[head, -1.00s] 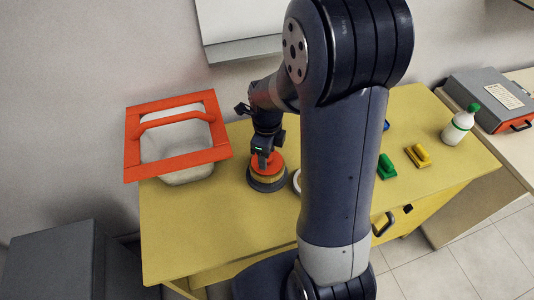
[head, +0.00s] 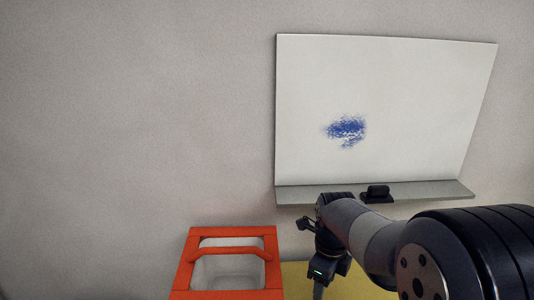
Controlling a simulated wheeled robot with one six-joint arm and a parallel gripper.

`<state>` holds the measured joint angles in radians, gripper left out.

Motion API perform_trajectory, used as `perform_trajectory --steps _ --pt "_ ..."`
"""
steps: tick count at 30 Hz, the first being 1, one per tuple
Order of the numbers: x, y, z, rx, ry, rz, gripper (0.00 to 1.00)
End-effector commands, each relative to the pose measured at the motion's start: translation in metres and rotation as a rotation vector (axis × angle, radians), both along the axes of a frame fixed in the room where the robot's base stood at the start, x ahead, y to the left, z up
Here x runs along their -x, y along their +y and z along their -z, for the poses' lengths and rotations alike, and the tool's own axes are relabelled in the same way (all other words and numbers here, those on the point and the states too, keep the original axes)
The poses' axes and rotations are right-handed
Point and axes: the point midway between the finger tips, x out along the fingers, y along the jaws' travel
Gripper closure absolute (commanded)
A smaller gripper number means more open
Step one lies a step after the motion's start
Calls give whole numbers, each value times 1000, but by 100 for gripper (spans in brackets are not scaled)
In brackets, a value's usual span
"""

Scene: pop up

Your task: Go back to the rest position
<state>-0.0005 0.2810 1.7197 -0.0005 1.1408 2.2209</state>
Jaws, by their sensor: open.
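My gripper (head: 318,288) is near the bottom edge of the head view, pointing down, just right of the red-framed bin. It is open. Its fingertips are partly cut off by the frame edge, and I see nothing between them. My dark arm reaches in from the lower right. The round object with the orange top that stood under the gripper earlier is out of view now.
A white bin with a red frame (head: 185,262) stands left of the gripper. A strip of yellow tabletop (head: 296,272) shows below. A whiteboard (head: 420,100) with a blue smudge (head: 347,129) hangs behind; a black eraser (head: 377,192) sits on its grey ledge (head: 440,190).

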Motion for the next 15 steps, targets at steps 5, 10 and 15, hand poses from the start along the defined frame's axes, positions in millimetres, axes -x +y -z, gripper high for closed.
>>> perform_trajectory --steps 5,10,15 --pt "0 0 13 0 3 0 49" --pt "1 0 44 0 6 0 49" --pt "1 0 78 0 7 -1 49"
